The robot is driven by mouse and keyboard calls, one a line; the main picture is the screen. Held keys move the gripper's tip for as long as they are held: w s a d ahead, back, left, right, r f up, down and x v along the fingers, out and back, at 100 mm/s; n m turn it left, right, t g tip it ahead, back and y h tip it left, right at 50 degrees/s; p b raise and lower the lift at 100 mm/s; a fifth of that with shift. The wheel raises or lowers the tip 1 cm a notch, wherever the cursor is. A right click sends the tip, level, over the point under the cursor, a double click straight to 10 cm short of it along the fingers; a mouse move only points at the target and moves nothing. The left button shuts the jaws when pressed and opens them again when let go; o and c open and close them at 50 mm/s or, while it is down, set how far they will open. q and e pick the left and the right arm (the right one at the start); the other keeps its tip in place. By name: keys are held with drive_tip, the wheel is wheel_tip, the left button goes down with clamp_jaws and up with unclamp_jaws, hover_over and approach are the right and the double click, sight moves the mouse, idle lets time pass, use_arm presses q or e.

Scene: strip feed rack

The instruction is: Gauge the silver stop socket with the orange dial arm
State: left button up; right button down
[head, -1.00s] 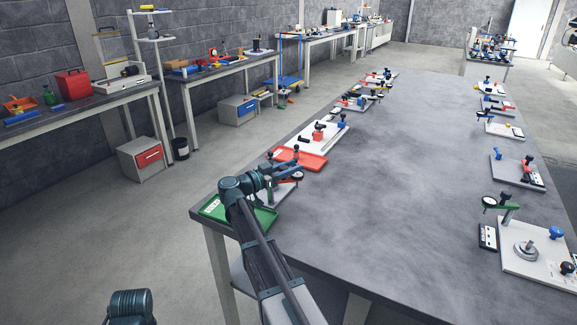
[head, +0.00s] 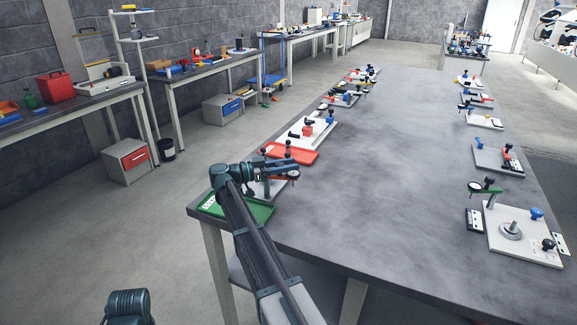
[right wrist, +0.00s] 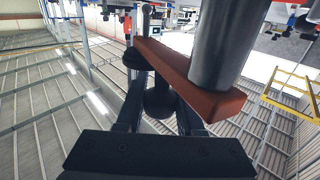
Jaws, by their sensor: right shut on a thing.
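My right gripper (head: 288,168) reaches over a small grey station (head: 276,188) at the table's near left corner. In the right wrist view my gripper (right wrist: 160,108) is shut on a black knob (right wrist: 158,97). The orange dial arm (right wrist: 185,75) lies just beyond the knob and runs across to a thick dark post (right wrist: 218,45). A dark round dial (head: 294,174) shows by the gripper in the head view. I cannot make out the silver stop socket at this station; my gripper and arm cover much of it. My left gripper is not in view.
A green tray (head: 235,206) lies beside my right arm and a red tray (head: 292,153) lies just behind the station. Another station with a green dial arm (head: 486,189) and a silver round piece (head: 510,230) stands at right. The table's middle is clear.

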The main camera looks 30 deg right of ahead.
drive_tip(key=c, duration=0.5)
unclamp_jaws()
drive_tip(key=v, duration=1.3)
drive_tip(key=shift+a, duration=0.4)
